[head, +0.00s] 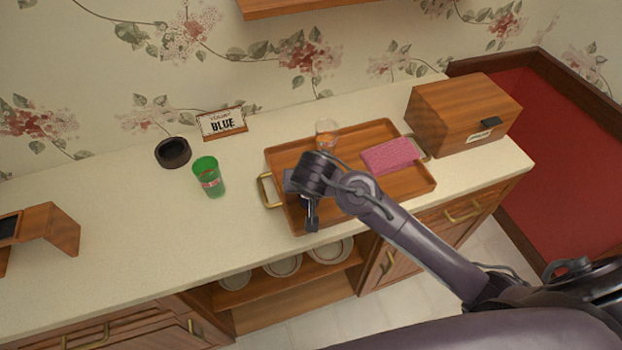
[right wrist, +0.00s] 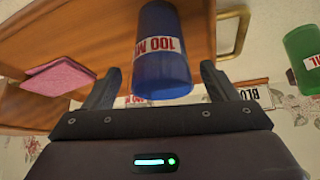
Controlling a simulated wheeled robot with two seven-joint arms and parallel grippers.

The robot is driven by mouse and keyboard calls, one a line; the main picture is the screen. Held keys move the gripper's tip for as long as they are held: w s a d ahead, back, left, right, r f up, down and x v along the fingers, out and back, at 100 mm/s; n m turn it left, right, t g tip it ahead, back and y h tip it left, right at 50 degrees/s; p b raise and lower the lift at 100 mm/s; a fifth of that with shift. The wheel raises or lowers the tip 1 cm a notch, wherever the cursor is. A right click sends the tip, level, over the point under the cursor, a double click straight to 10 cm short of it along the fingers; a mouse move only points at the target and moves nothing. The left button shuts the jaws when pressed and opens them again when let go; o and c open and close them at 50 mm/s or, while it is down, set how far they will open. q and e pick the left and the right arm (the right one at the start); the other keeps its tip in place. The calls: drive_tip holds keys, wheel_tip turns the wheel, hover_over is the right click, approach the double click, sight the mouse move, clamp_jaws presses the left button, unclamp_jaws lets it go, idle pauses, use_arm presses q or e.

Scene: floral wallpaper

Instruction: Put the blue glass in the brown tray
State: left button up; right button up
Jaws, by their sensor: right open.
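The blue glass (right wrist: 160,70) is in the right wrist view, with a white and red label. It is between the two fingers of my open right gripper (right wrist: 158,82), with a gap at each side. In the head view my right gripper (head: 308,205) is over the left part of the brown tray (head: 384,129) and hides the glass. The tray also shows in the right wrist view (right wrist: 202,25), behind the glass. The glass appears to be inside the tray near its left handle; whether its base touches the floor is hard to tell. My left gripper is out of view.
The tray also holds a clear glass (head: 327,133) and a pink cloth (head: 390,156). A green glass (head: 209,177), a dark round bowl (head: 173,152) and a BLUE sign (head: 222,123) are left of it. A wooden box (head: 462,112) stands right. The counter's left middle is clear.

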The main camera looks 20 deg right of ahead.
drive_tip(key=b+v, duration=0.1)
drive_tip(key=v, duration=0.8)
drive_tip(key=shift+r, duration=0.25)
drive_tip(key=s+d+f+n+g+y, duration=0.1)
drive_tip(key=s+d+f+n, duration=0.2)
drive_tip(key=s, duration=0.4)
drive_tip(key=s+d+f+n+g+y, duration=0.1)
drive_tip(key=s+d+f+g, duration=0.15)
drive_tip(key=s+f, duration=0.4)
drive_tip(key=s+f+b, duration=0.2)
drive_tip(key=s+f, duration=0.1)
drive_tip(key=f, duration=2.9)
drive_tip(key=s+d+f+g, duration=0.1)
drive_tip(key=s+d+f, duration=0.1)
drive_tip(key=s+f, duration=0.7)
drive_tip(key=s+d+f+n+g+b, duration=0.1)
drive_tip(key=s+f, duration=0.8)
drive_tip(key=s, duration=0.1)
drive_tip(key=shift+d+f+b, duration=0.25)
drive_tip(key=shift+d+b, duration=0.05)
drive_tip(key=shift+d, duration=0.1)
drive_tip(key=shift+s, duration=0.1)
